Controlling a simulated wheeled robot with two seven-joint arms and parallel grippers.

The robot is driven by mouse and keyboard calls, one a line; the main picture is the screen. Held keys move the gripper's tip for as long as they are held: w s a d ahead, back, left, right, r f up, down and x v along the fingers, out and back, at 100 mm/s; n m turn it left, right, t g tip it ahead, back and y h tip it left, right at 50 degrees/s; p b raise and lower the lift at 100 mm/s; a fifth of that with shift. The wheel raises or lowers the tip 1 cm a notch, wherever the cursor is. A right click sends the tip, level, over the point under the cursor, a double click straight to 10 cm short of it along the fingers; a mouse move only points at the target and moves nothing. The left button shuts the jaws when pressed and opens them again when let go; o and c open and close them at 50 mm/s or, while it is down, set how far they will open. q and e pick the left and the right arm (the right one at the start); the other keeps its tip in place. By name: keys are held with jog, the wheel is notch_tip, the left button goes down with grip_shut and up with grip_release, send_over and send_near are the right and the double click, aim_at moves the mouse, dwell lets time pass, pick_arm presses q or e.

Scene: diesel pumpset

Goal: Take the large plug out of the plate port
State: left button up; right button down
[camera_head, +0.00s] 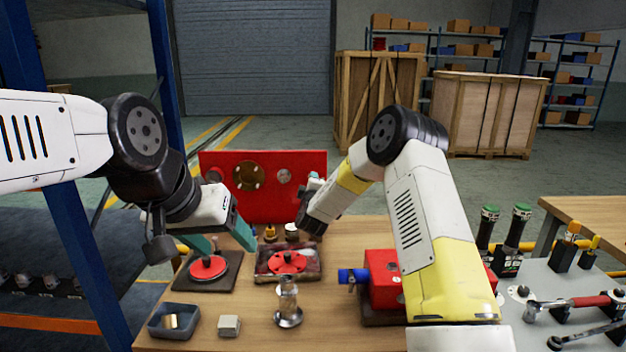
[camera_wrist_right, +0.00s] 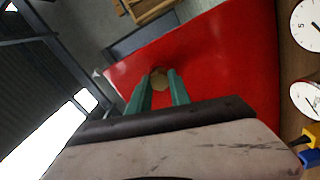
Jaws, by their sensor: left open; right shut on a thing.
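I cannot tell whether the plug touches the plate. My left gripper (camera_head: 222,246) is open and empty above a red disc (camera_head: 208,267).
The red disc lies on a dark mat. A grey tool bench (camera_head: 560,320) is at right.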

jog(key=n, duration=0.3)
jog(key=n, duration=0.3)
dwell(0.3)
jog(key=c, duration=2)
grip_release()
grip_shut()
jog(key=shift+s, duration=0.8)
